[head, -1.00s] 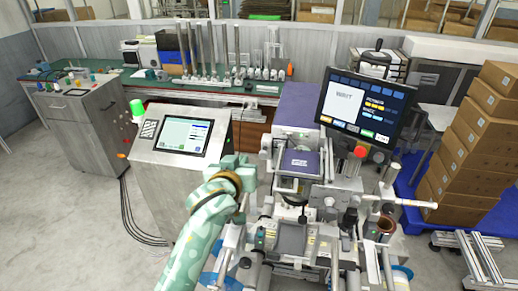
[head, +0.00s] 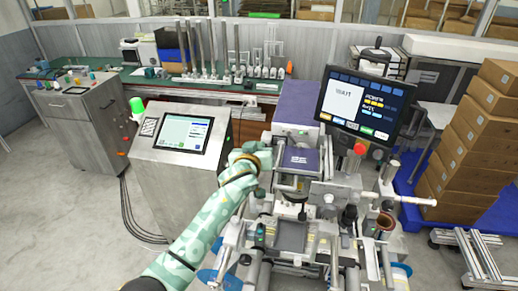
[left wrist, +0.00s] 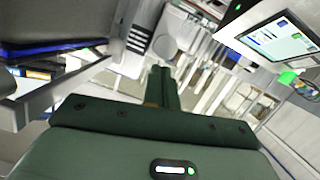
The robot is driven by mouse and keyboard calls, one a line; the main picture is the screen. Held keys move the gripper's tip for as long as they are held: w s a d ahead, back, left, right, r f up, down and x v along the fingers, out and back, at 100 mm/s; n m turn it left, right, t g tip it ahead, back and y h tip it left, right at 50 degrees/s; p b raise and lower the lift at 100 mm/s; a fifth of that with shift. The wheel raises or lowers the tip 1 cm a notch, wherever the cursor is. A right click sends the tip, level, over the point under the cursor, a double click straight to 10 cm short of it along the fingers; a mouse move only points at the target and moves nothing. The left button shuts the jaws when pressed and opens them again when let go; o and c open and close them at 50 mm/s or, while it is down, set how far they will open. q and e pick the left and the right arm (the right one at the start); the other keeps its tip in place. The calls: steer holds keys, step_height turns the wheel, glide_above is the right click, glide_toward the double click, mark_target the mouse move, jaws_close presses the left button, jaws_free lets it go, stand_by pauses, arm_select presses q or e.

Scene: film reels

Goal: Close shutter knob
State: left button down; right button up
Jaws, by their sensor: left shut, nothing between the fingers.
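The machine (head: 290,237) with a purple-topped panel (head: 300,159) stands at the centre of the head view. Several knobs and levers sit on it, and I cannot tell which one is the shutter knob. My left gripper (head: 264,152) is at the left side of the purple panel, partly hidden by its own wrist. I cannot tell whether it touches the machine. In the left wrist view its dark green fingers (left wrist: 161,88) are together with nothing between them. A dark panel with a blue strip (left wrist: 60,49) is close to them at the left. My right gripper is not in view.
A control console (head: 180,137) with a screen stands left of the machine. A monitor (head: 366,108) and a red button (head: 360,149) are at the machine's right. Stacked boxes (head: 470,130) stand far right. Open floor lies at the lower left.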

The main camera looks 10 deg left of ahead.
arm_select(q)
steer(key=shift+f, duration=0.15)
step_height(320, 180, down, 4)
steer(key=b, duration=0.2)
steer(key=shift+b, duration=0.4)
steer(key=shift+f, duration=0.1)
